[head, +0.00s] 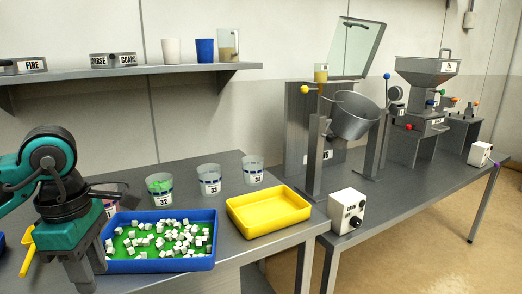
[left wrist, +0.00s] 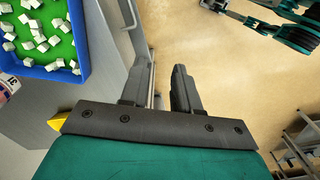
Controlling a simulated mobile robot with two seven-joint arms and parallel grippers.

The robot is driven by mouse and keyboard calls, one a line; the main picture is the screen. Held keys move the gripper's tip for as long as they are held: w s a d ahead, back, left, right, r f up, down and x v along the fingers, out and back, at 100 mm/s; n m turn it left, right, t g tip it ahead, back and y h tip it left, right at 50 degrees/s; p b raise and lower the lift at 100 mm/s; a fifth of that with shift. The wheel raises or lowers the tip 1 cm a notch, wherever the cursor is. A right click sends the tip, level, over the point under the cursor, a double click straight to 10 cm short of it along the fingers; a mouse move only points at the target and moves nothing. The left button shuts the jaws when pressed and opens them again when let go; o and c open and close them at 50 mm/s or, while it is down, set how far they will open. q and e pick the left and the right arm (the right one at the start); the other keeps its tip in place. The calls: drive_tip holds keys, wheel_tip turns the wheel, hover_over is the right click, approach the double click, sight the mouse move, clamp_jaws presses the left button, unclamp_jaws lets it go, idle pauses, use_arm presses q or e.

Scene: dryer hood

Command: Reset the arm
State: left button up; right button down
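My left gripper (head: 86,272) hangs pointing down at the lower left of the head view, in front of the blue tray's left end. In the left wrist view my left gripper (left wrist: 160,75) shows two dark fingers with a gap between them, open and empty, with floor and the table edge behind. My left arm (head: 60,200) is bent above it. Part of my other arm (left wrist: 285,25) shows at the top right of the left wrist view. Its finger opening is not clear there, and it is outside the head view.
A blue tray (head: 160,266) with white cubes on green stands close to my left gripper. A yellow tray (head: 268,212), cups 32 (head: 159,190), 33 (head: 209,180) and 34 (head: 252,171) stand nearby. A yellow-handled tool (head: 28,258) is at far left. A tilted drum (head: 355,117) stands right.

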use_arm(q)
drive_tip(key=s+d+f+g+h, duration=0.2)
drive_tip(key=d+h, duration=0.3)
drive_tip(key=d, duration=0.3)
drive_tip(key=s+d+f+g+h, duration=0.15)
drive_tip(key=d+h, duration=0.25)
drive_tip(key=d, duration=0.5)
drive_tip(key=w+d+r+n+t+h, duration=0.2)
drive_tip(key=d+r+n+t+h, duration=0.4)
drive_tip(key=n+h, duration=0.65)
drive_tip(key=w+a+f+n+t+y, duration=0.2)
drive_tip(key=a+f+n+t+y, duration=0.2)
drive_tip(key=f+n+t+y, duration=0.7)
drive_tip(key=w+a+f+n+t+y, duration=0.3)
drive_tip(key=a+f+n+t, duration=0.15)
drive_tip(key=n, duration=1.25)
drive_tip(key=s+a+f+n+g+y, duration=0.2)
drive_tip(key=s+f+n+g, duration=0.1)
drive_tip(key=f, duration=0.5)
drive_tip(key=s+a+f+n+g+y+p, duration=0.1)
drive_tip(key=s+a+f+n+g+y, duration=0.1)
drive_tip(key=s+f+n, duration=0.4)
wheel_tip(320, 180, down, 3)
drive_tip(key=shift+s+f+g+y, duration=0.1)
drive_tip(key=shift+s+g+y, duration=0.75)
drive_tip(key=shift+s+g, duration=0.25)
